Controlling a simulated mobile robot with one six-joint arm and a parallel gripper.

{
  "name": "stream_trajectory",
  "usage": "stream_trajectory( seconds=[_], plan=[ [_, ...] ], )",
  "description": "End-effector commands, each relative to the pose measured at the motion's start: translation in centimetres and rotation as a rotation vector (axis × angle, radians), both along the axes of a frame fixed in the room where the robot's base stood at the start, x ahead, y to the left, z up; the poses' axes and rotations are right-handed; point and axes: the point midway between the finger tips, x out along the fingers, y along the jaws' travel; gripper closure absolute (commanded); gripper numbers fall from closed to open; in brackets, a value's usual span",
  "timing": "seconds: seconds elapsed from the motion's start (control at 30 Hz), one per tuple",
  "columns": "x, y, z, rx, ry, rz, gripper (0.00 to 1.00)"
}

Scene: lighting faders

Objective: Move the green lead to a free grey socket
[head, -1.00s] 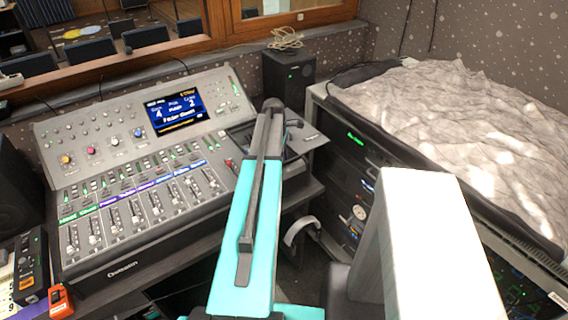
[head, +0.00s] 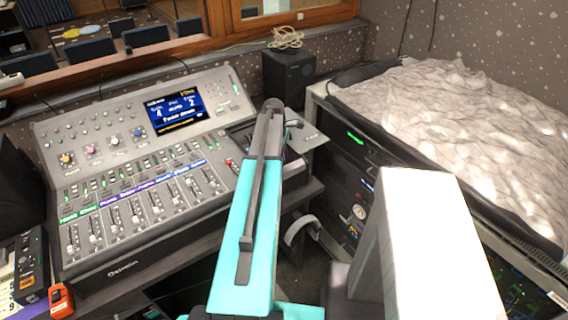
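I cannot make out the green lead or any grey socket for certain. A dark panel (head: 508,284) with small green and blue bits shows at the lower right, low in the rack. It is partly cut off by the picture edge and partly covered by my pale arm link, and its details are too small to tell. My teal and black arm link reaches up the middle of the picture. My gripper is not visible.
A mixing console (head: 140,170) with a lit screen stands on the desk at left. An orange device (head: 60,301) lies at its front left. A black speaker (head: 289,77) stands behind. A crumpled grey cloth (head: 455,130) covers the equipment rack (head: 345,165) at right.

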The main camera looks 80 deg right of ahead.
Motion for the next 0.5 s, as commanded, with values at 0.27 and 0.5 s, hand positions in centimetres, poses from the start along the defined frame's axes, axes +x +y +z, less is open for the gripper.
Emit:
stream_trajectory(
  seconds=[0.27, 0.5],
  plan=[
    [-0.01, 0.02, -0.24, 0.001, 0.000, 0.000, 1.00],
    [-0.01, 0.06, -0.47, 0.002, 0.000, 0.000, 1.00]
  ],
)
